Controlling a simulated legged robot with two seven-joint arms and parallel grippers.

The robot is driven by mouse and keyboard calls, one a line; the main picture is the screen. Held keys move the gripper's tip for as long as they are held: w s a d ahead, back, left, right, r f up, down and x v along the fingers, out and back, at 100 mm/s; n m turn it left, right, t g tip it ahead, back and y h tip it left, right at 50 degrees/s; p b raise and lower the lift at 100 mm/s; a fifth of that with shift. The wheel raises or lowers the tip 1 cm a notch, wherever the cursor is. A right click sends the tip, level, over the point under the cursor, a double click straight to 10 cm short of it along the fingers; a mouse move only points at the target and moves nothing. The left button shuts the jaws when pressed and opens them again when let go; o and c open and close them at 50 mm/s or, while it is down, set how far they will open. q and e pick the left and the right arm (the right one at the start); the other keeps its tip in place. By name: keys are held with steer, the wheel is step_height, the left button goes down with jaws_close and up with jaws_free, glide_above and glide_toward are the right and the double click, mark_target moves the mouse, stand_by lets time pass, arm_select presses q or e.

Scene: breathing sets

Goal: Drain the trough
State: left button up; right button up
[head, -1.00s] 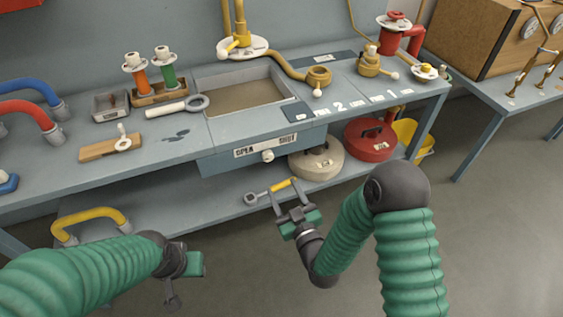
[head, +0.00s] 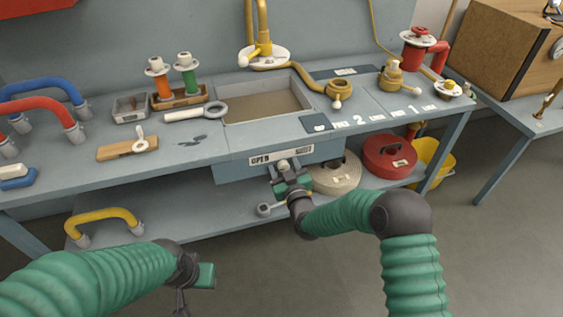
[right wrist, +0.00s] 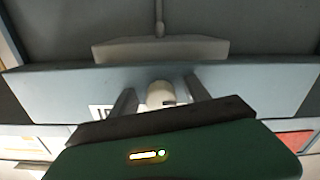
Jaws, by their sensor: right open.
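The trough (head: 258,86) is a rectangular basin sunk in the bench, with a brownish bottom. I cannot tell how much liquid is in it. Below it, on the bench front, is a grey panel (head: 232,172) with a label strip (head: 262,159) reading OPEN at left; its right part was SHUT. My right gripper (head: 283,174) is at the pale knob under this strip. In the right wrist view the knob (right wrist: 158,94) stands between the two open fingers (right wrist: 159,97), with gaps beside it. My left gripper (head: 184,296) hangs low at front left, away from the bench; its fingers are unclear.
A yellow tap (head: 262,48) stands behind the trough. A spanner-like tool (head: 197,113) lies left of it. A cream hose reel (head: 337,174) and a red one (head: 388,157) sit on the lower shelf, close right of my right gripper. A yellow handle (head: 104,215) is at left.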

steer(key=shift+a, duration=0.1)
jaws_close()
steer(key=shift+m, duration=0.3)
steer(key=m+b, duration=0.1)
steer(key=m, duration=1.1)
steer(key=shift+b, duration=0.35)
steer(key=shift+f+m, duration=0.1)
steer(key=shift+m, duration=0.2)
stand_by(0.3)
jaws_free()
